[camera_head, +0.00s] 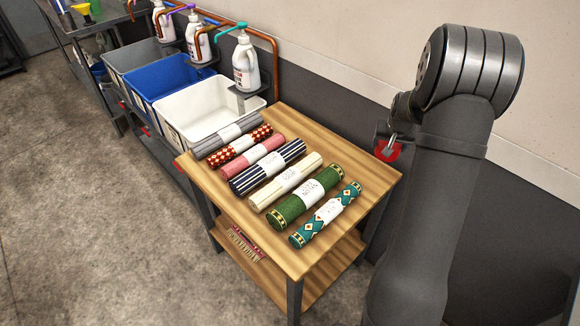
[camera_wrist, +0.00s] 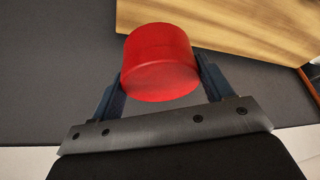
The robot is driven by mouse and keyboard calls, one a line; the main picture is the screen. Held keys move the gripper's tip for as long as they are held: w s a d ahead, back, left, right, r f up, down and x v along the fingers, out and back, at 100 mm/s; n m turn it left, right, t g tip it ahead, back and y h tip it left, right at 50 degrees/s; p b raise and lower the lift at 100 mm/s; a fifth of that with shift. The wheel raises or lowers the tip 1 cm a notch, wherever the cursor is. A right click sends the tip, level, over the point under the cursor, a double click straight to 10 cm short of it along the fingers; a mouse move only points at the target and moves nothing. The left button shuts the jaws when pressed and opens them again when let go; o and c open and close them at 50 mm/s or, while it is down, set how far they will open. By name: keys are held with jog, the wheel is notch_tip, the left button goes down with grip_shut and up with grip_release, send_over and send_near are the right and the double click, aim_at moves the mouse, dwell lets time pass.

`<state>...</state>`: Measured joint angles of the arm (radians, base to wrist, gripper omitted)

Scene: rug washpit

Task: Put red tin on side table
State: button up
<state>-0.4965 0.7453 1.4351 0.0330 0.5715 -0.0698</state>
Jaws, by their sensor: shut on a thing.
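The red tin (camera_wrist: 160,62) is held between the two dark fingers of my gripper (camera_wrist: 163,85) in the wrist view. The fingers touch it on both sides. In the head view, part of the red tin (camera_head: 392,154) shows against the dark lower wall, just past the right corner of the wooden side table (camera_head: 185,163). My gripper (camera_head: 385,143) is mostly hidden there behind my arm. The side table's wooden top (camera_wrist: 235,25) also shows in the wrist view, beyond the tin; whether the tin overhangs it is hard to tell.
Several rolled rugs lie across the tabletop, among them a green one (camera_head: 305,197) and a teal one (camera_head: 326,215). A bare strip runs along the wall side. A brush (camera_head: 245,245) lies on the lower shelf. White (camera_head: 210,106) and blue (camera_head: 172,84) tubs and pump bottles (camera_head: 246,65) stand beyond.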

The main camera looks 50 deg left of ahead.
send_near(346, 158)
jog(key=shift+w+a+n, duration=0.2)
jog(key=shift+w+n, duration=0.1)
jog(key=shift+w, duration=0.4)
jog(key=shift+a+f, duration=0.15)
jog(key=shift+f, duration=1.9)
jog(key=shift+f, duration=0.15)
jog(key=o, duration=1)
jog(key=v, duration=1.2)
